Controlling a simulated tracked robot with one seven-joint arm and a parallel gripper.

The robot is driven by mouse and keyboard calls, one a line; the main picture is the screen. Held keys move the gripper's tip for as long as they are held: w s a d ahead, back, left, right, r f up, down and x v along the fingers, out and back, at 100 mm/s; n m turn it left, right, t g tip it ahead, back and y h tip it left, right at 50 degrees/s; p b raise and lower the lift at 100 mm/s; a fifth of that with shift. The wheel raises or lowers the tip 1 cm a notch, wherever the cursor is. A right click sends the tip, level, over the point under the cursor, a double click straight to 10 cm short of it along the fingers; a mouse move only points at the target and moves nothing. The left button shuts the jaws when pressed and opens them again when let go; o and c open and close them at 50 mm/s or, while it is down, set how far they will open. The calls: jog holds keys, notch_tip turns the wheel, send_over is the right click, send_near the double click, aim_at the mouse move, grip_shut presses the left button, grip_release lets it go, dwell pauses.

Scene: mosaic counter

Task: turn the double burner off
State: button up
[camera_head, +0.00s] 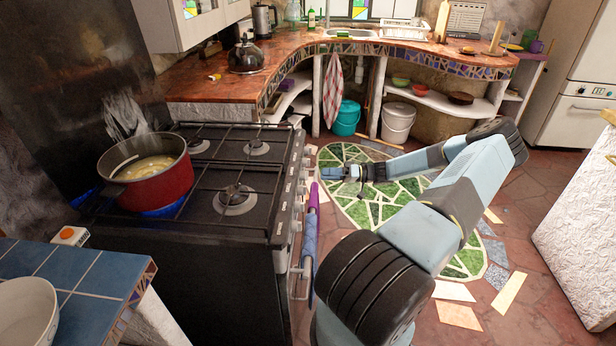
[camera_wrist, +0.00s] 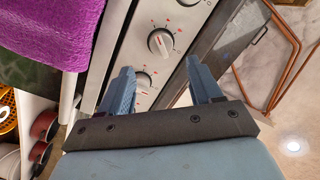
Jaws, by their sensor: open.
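The black gas stove (camera_head: 236,225) stands at left centre. A red pot (camera_head: 152,180) with pale yellow contents sits on its left side, with blue flame (camera_head: 165,209) showing beneath. Pale knobs (camera_head: 303,178) line the stove's front panel. In the wrist view, one knob (camera_wrist: 160,42) lies just beyond my fingertips, and another knob (camera_wrist: 144,79) shows between the fingers. My gripper (camera_head: 329,172) is open and empty, a little to the right of the knob panel. It also shows in the wrist view (camera_wrist: 163,78). I cannot tell which knob feeds the lit burner.
A purple cloth (camera_wrist: 48,32) hangs at the stove's front; it also shows in the head view (camera_head: 309,240). A blue tiled counter (camera_head: 85,280) with a white bowl (camera_head: 28,312) is at lower left. A green mosaic rug (camera_head: 355,205) lies on open floor under my arm.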

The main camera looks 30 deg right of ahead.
aim_at(304, 176)
jog(key=x, duration=0.7)
